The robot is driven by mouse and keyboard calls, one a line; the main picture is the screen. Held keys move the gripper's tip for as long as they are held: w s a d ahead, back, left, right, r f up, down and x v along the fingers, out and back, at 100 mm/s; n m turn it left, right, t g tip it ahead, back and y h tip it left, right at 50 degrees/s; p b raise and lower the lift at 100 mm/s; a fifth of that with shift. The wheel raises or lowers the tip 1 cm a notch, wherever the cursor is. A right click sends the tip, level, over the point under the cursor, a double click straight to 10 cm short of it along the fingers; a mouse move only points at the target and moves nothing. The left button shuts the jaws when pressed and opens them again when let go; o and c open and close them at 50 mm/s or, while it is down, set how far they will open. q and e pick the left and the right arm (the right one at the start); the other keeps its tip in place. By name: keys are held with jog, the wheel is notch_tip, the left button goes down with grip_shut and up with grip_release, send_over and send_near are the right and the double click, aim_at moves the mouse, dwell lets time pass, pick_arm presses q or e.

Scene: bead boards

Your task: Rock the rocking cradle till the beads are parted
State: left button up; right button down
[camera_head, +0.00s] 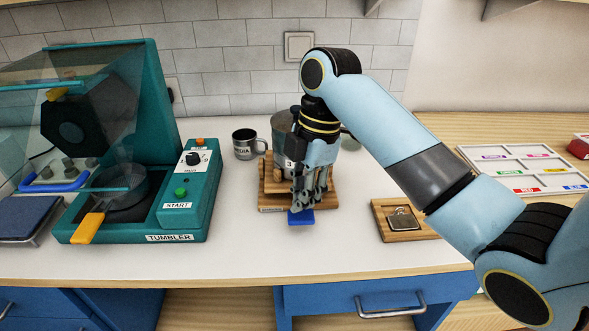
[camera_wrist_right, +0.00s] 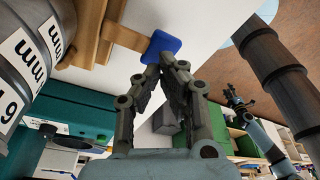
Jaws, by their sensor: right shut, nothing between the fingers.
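The rocking cradle (camera_head: 268,192) is a wooden stand on the white worktop, carrying a grey metal drum (camera_head: 283,150) marked 3. A blue handle pad (camera_head: 300,217) sticks out at its front, on a wooden bar in the wrist view (camera_wrist_right: 163,47). My right gripper (camera_head: 300,203) is shut and empty, pointing down in front of the cradle. Its fingertips (camera_wrist_right: 164,68) are at the blue pad; I cannot tell whether they touch it. The beads are not visible inside the drum. My left gripper (camera_wrist_right: 234,97) seems to show small in the wrist view, its jaws unclear.
A teal tumbler machine (camera_head: 185,195) with a yellow handle stands left. A metal mug (camera_head: 245,144) is behind the cradle. A wooden board (camera_head: 378,222) with a small metal dish lies right, and a white labelled tray (camera_head: 500,187) farther right. The front worktop is clear.

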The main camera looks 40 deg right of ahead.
aim_at(302, 214)
jog(key=shift+f+b, duration=0.8)
jog(key=shift+f, duration=1.4)
notch_tip(302, 214, up, 5)
jog(key=p, duration=0.5)
jog(key=shift+f, duration=0.3)
jog(key=shift+f+b, duration=0.85)
jog(key=shift+f, duration=1.45)
notch_tip(302, 214, up, 5)
jog(key=p, duration=0.5)
jog(key=shift+f+p, duration=0.1)
jog(key=shift+p, duration=0.2)
jog(key=shift+f, duration=0.1)
